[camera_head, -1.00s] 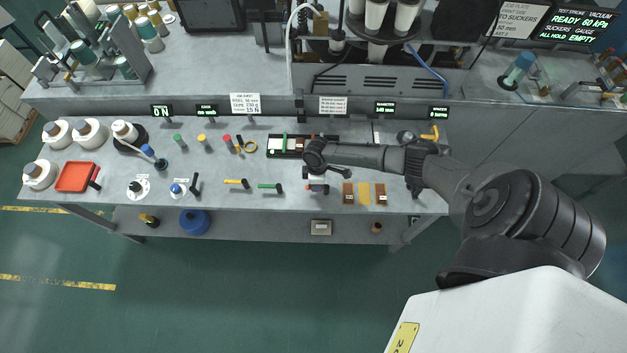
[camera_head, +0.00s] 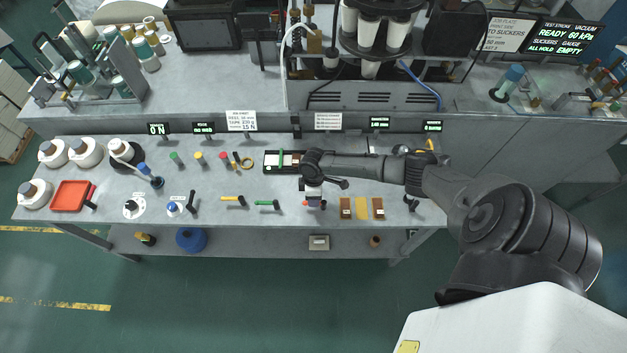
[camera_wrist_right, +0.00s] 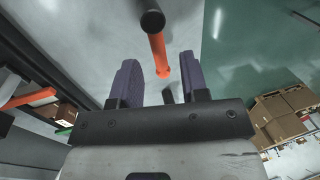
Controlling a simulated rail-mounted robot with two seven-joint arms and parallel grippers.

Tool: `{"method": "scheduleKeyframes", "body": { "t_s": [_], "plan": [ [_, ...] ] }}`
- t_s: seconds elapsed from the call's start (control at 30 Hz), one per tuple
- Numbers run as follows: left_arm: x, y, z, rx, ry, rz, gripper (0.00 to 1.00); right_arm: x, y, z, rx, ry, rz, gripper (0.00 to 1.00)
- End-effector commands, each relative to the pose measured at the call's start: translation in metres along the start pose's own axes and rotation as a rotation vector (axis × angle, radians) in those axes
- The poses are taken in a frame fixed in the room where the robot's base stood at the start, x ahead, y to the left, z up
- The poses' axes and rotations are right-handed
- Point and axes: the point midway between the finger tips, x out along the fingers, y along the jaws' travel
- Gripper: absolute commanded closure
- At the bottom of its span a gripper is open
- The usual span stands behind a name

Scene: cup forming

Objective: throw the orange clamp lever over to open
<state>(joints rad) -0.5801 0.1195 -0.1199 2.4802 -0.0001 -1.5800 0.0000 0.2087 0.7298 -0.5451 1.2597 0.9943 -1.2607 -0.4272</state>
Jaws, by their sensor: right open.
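The orange clamp lever (camera_wrist_right: 158,55) shows in the right wrist view as an orange rod with a black round knob at its near end. It lies ahead of and between my right gripper's two purple fingers (camera_wrist_right: 159,68), apart from both. The right gripper is open with nothing held. In the head view the right gripper (camera_head: 313,198) points down over the front part of the bench, and a small red-orange piece shows beside its tips. The arm hides most of the lever there. My left gripper is out of view.
Brown and yellow blocks (camera_head: 361,208) lie just right of the gripper. Green-handled (camera_head: 266,204) and yellow-handled (camera_head: 232,199) tools lie to its left. A dark rack (camera_head: 283,161) stands behind it on the bench (camera_head: 215,182). The bench's front edge is close.

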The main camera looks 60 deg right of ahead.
Motion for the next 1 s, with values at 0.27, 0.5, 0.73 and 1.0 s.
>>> {"method": "scheduleKeyframes", "body": {
  "t_s": [0.27,0.5,0.73,1.0],
  "plan": [
    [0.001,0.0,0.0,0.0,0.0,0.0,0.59,-0.057,0.001,0.0,-0.003,0.001,0.004,0.59],
    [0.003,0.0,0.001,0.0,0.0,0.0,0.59,-0.095,0.001,0.0,-0.003,0.0,0.002,0.59],
    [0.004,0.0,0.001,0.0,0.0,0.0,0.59,-0.113,0.0,0.0,-0.001,-0.002,0.001,0.59],
    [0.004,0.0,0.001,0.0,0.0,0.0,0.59,-0.116,0.0,0.0,-0.001,-0.001,0.001,0.59]
  ]
}}
